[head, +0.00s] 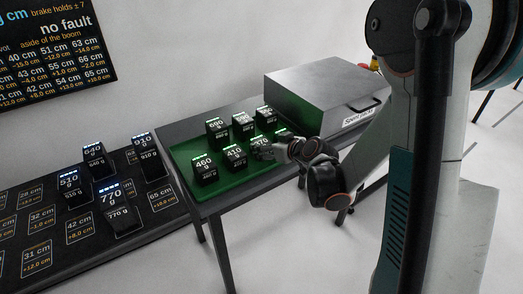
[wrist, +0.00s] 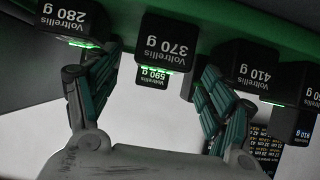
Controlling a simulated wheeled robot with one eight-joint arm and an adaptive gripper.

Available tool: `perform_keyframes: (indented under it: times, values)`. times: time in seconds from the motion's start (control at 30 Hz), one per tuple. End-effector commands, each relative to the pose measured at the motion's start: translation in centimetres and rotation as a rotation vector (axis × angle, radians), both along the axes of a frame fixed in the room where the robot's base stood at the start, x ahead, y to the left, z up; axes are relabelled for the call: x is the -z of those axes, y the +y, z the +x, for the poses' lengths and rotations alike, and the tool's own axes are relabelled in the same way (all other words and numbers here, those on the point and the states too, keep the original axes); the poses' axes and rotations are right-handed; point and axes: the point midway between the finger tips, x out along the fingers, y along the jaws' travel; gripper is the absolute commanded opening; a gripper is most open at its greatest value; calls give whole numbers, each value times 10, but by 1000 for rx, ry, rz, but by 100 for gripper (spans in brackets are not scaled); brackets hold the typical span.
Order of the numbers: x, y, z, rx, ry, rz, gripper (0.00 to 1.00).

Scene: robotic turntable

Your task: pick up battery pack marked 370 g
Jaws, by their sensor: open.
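In the wrist view my gripper (wrist: 160,65) is open, one finger on either side of the 370 g pack's column of view. I cannot tell whether the fingertips reach past its sides. Nothing is held.
The 410 g pack (head: 234,156) and 460 g pack (head: 204,169) stand left of it. A row including a 690 g pack (head: 216,131) is behind. The 280 g pack (wrist: 72,18) is close to one finger. A grey case (head: 318,82) stands behind right. Other packs (head: 112,205) stand on a dark board left.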

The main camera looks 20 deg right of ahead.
Motion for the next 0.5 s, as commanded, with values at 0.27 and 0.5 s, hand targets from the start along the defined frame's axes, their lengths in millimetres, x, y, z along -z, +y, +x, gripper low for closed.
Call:
perform_keyframes:
  times: [0.27, 0.5]
  values:
    - [18, 10, 27, -2, 1, 0, 75]
    - [24, 14, 43, 0, 0, 0, 75]
